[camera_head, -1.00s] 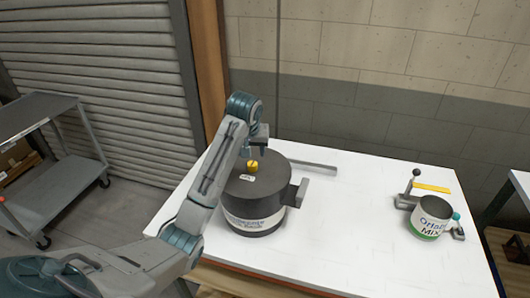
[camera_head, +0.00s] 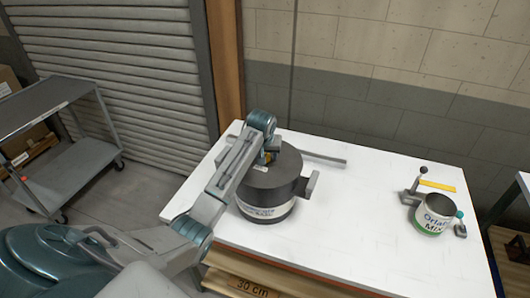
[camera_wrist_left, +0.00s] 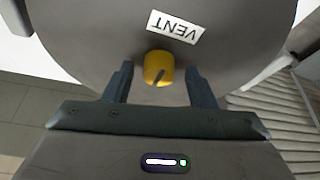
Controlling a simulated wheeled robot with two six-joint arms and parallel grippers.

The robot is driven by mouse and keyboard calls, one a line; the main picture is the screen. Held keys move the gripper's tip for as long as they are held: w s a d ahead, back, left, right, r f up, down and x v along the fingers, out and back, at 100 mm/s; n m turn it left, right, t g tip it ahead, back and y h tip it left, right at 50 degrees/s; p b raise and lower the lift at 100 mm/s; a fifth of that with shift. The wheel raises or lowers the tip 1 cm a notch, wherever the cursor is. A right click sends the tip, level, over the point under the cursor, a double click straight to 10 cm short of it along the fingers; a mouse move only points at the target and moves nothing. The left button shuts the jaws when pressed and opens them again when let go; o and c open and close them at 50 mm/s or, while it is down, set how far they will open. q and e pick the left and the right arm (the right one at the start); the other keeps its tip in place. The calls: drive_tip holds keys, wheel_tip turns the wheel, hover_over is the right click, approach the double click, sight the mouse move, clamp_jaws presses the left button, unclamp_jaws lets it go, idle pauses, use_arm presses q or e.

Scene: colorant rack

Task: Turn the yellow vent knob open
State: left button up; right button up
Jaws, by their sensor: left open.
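The yellow vent knob (camera_wrist_left: 158,68) stands on the top of a dark grey drum, with a dark line on its face and a white VENT label (camera_wrist_left: 175,27) beside it in the left wrist view. My left gripper (camera_wrist_left: 160,78) is open, with one finger on each side of the knob and a gap showing on both sides. In the head view the drum (camera_head: 277,177) stands on the white table, and my left gripper (camera_head: 268,156) is over its top, mostly hiding the knob. My right gripper is not in view.
The white table (camera_head: 340,230) is mostly clear. A pot labelled Orlan Mix (camera_head: 433,214) stands at the right, beside a lever (camera_head: 421,178) and a yellow strip (camera_head: 437,186). A grey cart (camera_head: 50,120) stands at the left.

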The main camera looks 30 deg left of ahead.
use_arm(q)
drive_tip(key=shift+w+f, duration=0.1)
drive_tip(key=shift+w, duration=0.1)
drive_tip(key=c, duration=1)
